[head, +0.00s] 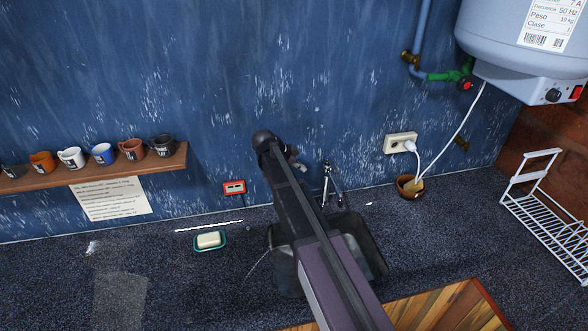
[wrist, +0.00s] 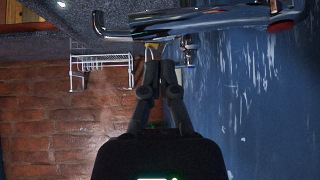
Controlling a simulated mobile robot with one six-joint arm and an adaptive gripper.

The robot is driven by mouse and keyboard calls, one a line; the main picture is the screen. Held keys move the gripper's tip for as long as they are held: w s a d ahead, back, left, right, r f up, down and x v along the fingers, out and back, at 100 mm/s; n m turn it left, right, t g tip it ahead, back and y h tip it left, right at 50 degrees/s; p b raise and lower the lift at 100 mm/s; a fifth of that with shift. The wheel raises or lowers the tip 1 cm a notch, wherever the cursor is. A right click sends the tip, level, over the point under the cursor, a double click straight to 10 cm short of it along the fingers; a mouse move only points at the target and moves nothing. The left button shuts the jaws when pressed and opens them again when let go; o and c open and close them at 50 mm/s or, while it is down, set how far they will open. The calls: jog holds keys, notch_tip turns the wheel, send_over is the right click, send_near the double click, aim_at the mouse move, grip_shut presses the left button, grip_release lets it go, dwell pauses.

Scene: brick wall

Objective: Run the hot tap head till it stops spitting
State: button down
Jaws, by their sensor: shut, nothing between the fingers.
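The chrome tap (head: 327,184) stands at the back of the sink (head: 370,245), near the blue wall. No running water is clearly visible.
My arm hides part of the sink. A wooden board (head: 450,305) lies in front, a soap dish (head: 210,240) at left. A bowl (head: 408,187), a socket (head: 401,142) and a white rack (head: 545,205) are at right. A water heater (head: 525,40) hangs upper right.

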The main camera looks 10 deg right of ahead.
jog(key=w+p+v, duration=0.1)
jog(key=p+v, duration=0.5)
jog(key=v, duration=0.3)
jog(key=shift+s+a+r, duration=0.2)
jog(key=shift+s+a, duration=0.1)
jog(key=shift+a, duration=0.05)
jog(key=w+d+r+g+y+p, duration=0.2)
jog(key=d+y+p, duration=0.5)
jog(key=d+y, duration=0.4)
jog(key=shift+d+r+m+y, duration=0.3)
jog(key=shift+m+y, duration=0.1)
jog(key=shift+f, duration=0.2)
jog(key=s+a+f+b, duration=0.1)
jog(key=a+f+b, duration=0.6)
jog(key=f+b, duration=0.3)
dwell(1.1)
